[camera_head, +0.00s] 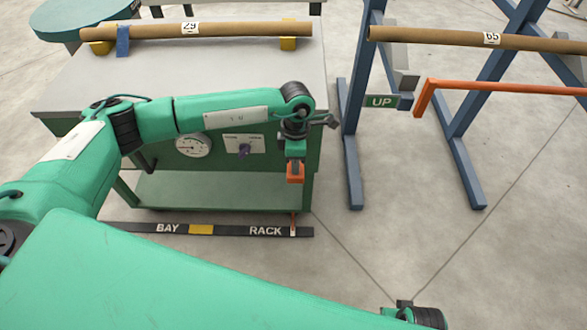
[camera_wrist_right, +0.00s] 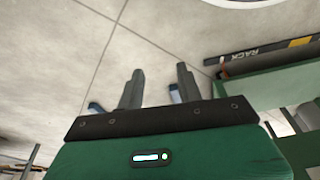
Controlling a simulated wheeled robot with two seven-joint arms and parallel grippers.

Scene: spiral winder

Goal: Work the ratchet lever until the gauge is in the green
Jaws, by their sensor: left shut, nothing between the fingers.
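The round white gauge (camera_head: 193,145) is on the green front of the bench; its needle and zones are too small to read. An orange-ended piece (camera_head: 295,172) hangs just below my left wrist at the bench's right end; I cannot tell whether it is the ratchet lever. My right gripper (camera_wrist_right: 160,88) is open and empty over bare floor in the right wrist view. In the head view its fingers are not visible.
A dark knob (camera_head: 243,150) sits right of the gauge. A brown tube (camera_head: 200,31) lies on the bench top (camera_head: 235,62). Another tube (camera_head: 440,36) rests on the blue stand (camera_head: 352,130), near an orange bar (camera_head: 500,86) and an UP sign (camera_head: 382,101). The lower right floor is clear.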

